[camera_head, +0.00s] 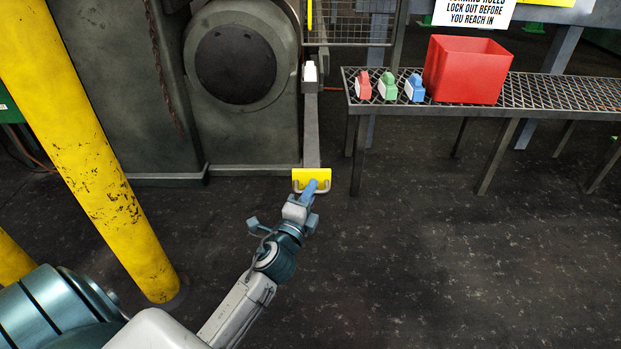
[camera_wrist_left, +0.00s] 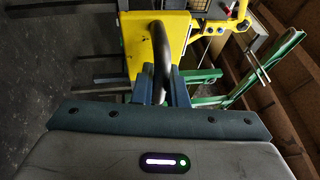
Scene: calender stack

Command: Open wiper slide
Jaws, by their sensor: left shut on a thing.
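The wiper slide is a long grey bar (camera_head: 311,130) that runs out from the machine toward me. A yellow plate (camera_head: 311,175) with a metal handle sits at its near end. My left gripper (camera_head: 310,188) is at this handle. In the left wrist view the dark curved handle (camera_wrist_left: 160,50) passes between the fingers of my left gripper (camera_wrist_left: 160,85), with the yellow plate (camera_wrist_left: 136,40) behind it. The gripper is shut on the handle. A white block (camera_head: 310,72) sits at the far end of the bar. My right gripper is not in view.
A yellow post (camera_head: 90,150) stands at the left. The floor (camera_head: 440,260) in front of the bench is clear.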

